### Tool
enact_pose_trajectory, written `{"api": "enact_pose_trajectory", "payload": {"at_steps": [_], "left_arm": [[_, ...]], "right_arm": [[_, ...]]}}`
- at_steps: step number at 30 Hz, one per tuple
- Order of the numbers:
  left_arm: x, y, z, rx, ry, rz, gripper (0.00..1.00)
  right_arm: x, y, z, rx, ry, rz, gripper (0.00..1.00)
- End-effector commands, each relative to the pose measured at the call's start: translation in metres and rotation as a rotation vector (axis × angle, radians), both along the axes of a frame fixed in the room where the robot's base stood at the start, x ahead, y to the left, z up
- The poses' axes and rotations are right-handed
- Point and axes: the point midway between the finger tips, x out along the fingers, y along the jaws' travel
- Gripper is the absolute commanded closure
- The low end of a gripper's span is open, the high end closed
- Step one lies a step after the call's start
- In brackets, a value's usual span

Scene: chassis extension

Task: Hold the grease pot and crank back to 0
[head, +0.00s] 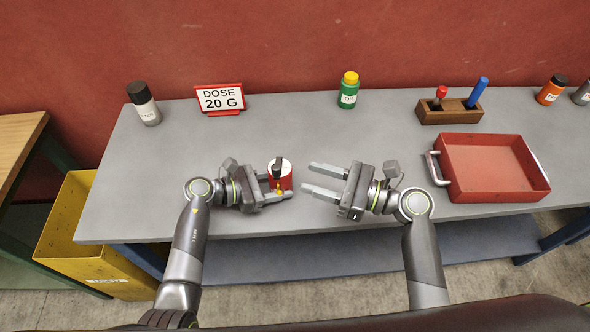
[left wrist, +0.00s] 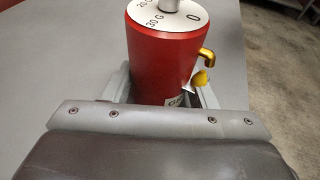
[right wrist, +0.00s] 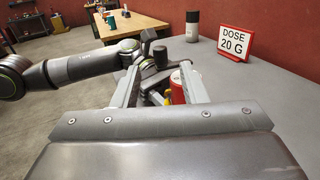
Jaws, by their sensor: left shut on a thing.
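The red grease pot (head: 281,180) stands on the grey table near its front edge. It has a white dial top with a dark crank across it in the head view. In the left wrist view the pot (left wrist: 165,65) shows dial marks 0, 30 G and a partly hidden 20, and a brass spout at its right side. My left gripper (head: 278,183) is shut on the pot's body from the left. My right gripper (head: 312,180) is open and empty, its fingers pointing at the pot from the right, apart from it. The pot also shows between its fingers in the right wrist view (right wrist: 177,90).
A sign (head: 219,98) reads DOSE 20 G at the back. A dark-capped bottle (head: 147,108), a green oil bottle (head: 348,94), a wooden tool holder (head: 449,117) and a red tray (head: 485,196) stand on the table. A yellow bin (head: 75,255) is at the left.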

Motion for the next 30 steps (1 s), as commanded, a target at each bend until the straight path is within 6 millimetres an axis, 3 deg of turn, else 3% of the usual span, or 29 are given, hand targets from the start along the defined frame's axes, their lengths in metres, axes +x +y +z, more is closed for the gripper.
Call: {"api": "enact_pose_trajectory", "payload": {"at_steps": [3,9,23,30], "left_arm": [[0.000,0.000,0.000,0.000,0.001,0.000,0.61],[0.000,0.000,0.000,0.000,0.001,0.000,0.61],[0.000,0.000,0.000,0.000,0.000,0.000,0.61],[0.000,0.000,0.000,0.000,0.000,0.000,0.61]], "right_arm": [[-0.006,-0.014,-0.001,-0.002,0.001,0.000,0.61],[-0.011,-0.025,0.000,-0.001,-0.001,0.000,0.61],[-0.011,-0.026,0.001,0.001,0.000,0.000,0.61],[-0.011,-0.026,0.016,0.000,-0.003,0.001,0.61]]}}
